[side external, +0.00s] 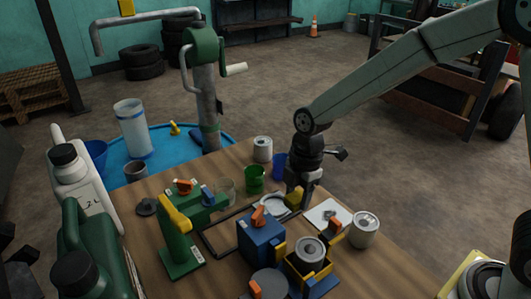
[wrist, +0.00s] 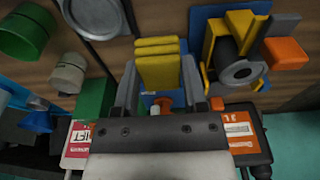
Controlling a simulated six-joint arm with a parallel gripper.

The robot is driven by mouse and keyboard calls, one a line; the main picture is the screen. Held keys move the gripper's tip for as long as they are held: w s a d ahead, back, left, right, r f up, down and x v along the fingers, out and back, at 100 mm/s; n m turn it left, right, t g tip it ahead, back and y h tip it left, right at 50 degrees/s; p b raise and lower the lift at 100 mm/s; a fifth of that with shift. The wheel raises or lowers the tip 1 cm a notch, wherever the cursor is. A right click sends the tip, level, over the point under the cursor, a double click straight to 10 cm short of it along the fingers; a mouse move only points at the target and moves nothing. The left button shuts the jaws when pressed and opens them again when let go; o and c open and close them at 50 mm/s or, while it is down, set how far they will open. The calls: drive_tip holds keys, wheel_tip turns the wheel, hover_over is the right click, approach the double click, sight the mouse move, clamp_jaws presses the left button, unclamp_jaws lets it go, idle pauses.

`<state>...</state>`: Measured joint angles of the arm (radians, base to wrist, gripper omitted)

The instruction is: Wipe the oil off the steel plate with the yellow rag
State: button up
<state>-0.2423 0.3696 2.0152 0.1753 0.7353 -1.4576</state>
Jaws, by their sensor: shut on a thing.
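The yellow rag (wrist: 158,65) is a folded, layered pad between the two fingers of my gripper (wrist: 160,82) in the wrist view. In the side view my gripper (side external: 299,188) points down over the table, with the yellow rag (side external: 295,199) at its tip. My gripper is shut on the rag; I cannot tell whether the rag touches anything below. A pale square plate (side external: 314,217) with a dark grey patch lies just right of it. A round pale dish (side external: 268,208) lies just left. I cannot tell for sure which is the steel plate, or whether the patch is oil.
A blue block (side external: 260,240) and a yellow-and-blue holder (side external: 308,271) with a can stand in front of my gripper. A white can (side external: 364,229) stands to the right. Green and blue cups (side external: 254,179) are behind left. A dark frame (side external: 211,247) lies left; the table is crowded.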

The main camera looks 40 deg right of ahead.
hover_over(338, 210)
drive_tip(key=a, duration=0.1)
drive_tip(key=f, duration=0.1)
drive_tip(key=shift+d+f, duration=0.25)
drive_tip(key=shift+d, duration=0.3)
drive_tip(key=shift+f, duration=0.1)
drive_tip(key=shift+f, duration=3.45)
drive_tip(key=shift+a+f, duration=0.55)
drive_tip(key=shift+a, duration=0.05)
clamp_jaws()
drive_tip(key=shift+a, duration=2.8)
drive_tip(key=shift+d, duration=3.5)
wheel_tip(338, 210, up, 8)
